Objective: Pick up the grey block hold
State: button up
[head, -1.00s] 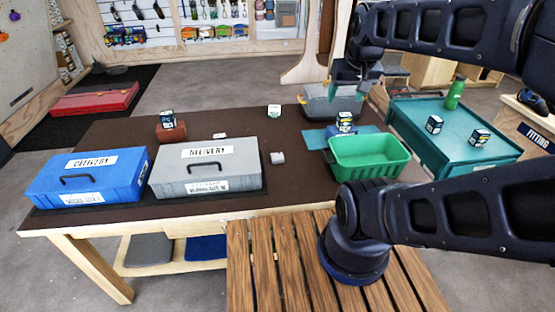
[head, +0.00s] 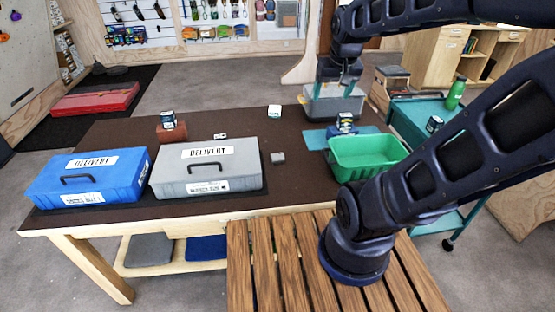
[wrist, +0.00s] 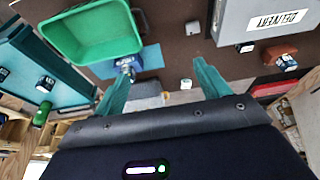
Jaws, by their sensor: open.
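A small grey block (head: 277,157), which looks like the grey block hold, lies on the dark table top between the grey case and the green basket. In the wrist view the grey block (wrist: 193,27) shows near the top edge, beyond my fingertips. My gripper (head: 338,80) is above the table's back right part, in front of the grey bin in the head view. In the wrist view its two teal fingers (wrist: 162,67) are wide apart with nothing between them. It is well away from the block.
A green basket (head: 368,170) stands right of the block, a grey delivery case (head: 207,182) left, and a blue case (head: 88,192) beyond. A grey bin (head: 318,108) and a small white box (head: 274,112) are at the back. Table around the block is clear.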

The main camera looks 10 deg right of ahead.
jog(key=w+a+f+g, duration=0.2)
jog(key=w+a+f, duration=0.4)
jog(key=w+f, duration=0.5)
jog(key=g, duration=0.2)
send_over(277, 155)
jog(key=shift+n, duration=0.3)
jog(key=f, duration=1.9)
jog(key=shift+s+a+f, duration=0.2)
jog(key=shift+s, duration=0.15)
jog(key=shift+w+d+f, duration=0.15)
jog(key=shift+f, duration=1.2)
jog(key=shift+w+d+f, duration=0.1)
jog(key=shift+d+f, duration=0.05)
jog(key=shift+f, duration=1.2)
jog(key=shift+c, duration=0.2)
jog(key=c, duration=1)
